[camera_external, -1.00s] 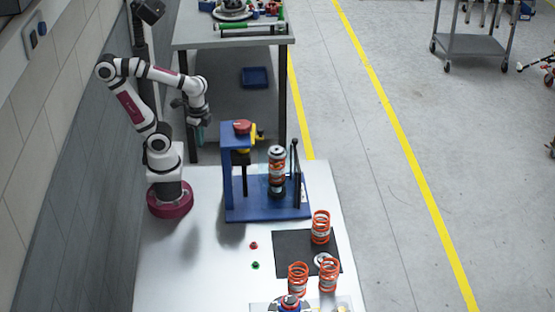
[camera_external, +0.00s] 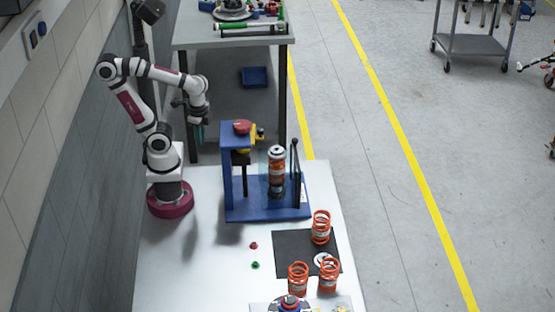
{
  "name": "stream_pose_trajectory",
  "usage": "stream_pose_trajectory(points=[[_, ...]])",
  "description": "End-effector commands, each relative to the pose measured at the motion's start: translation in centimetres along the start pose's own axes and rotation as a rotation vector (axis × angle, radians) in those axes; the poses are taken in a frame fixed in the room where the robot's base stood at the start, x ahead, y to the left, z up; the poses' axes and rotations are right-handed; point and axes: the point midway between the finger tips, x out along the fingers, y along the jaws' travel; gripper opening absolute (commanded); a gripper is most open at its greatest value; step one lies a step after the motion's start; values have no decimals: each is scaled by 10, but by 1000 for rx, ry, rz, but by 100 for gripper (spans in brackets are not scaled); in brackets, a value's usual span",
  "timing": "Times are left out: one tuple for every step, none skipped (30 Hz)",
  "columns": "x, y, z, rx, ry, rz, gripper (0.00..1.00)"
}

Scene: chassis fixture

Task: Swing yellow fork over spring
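The yellow fork (camera_external: 259,134) shows as a small yellow piece on the blue press fixture (camera_external: 233,170), under and beside its red top. Part of it is hidden by the blue frame. An orange spring on a dark damper (camera_external: 276,172) stands upright on the fixture's blue base, to the right of the fork. The fork's visible end does not reach over the spring in this view. My gripper (camera_external: 199,134) points down to the left of the fixture, clear of it. Its fingers are small and dark, and I cannot tell whether they are open.
A black upright lever (camera_external: 296,175) stands right of the spring. Red (camera_external: 253,245) and green (camera_external: 255,265) buttons sit on the white table (camera_external: 190,270). The table's left front is clear.

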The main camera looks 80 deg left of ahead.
Motion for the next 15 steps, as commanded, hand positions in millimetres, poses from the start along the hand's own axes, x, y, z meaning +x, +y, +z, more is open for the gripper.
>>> stream_pose_trajectory(points=[[-6, -10, -1, -92, -19, -5, 23], [-13, -20, -1, -189, -38, -12, 29], [-23, -37, 1, -353, -74, -27, 36], [-32, -53, 2, -499, -103, -42, 41], [-43, -70, 4, -652, -131, -60, 47], [-59, -91, 0, -844, -155, -74, 54], [-72, -101, -11, -929, -152, -67, 59], [-85, -107, -27, -974, -137, -47, 60], [-102, -112, -52, -1010, -109, -10, 60], [-115, -116, -69, -1037, -90, 19, 60], [-126, -118, -85, -1059, -74, 47, 60], [-140, -121, -104, -1084, -53, 80, 60], [-150, -123, -117, -1097, -40, 101, 60], [-158, -124, -127, -1108, -28, 121, 60], [-166, -124, -139, -1120, -16, 143, 60]])
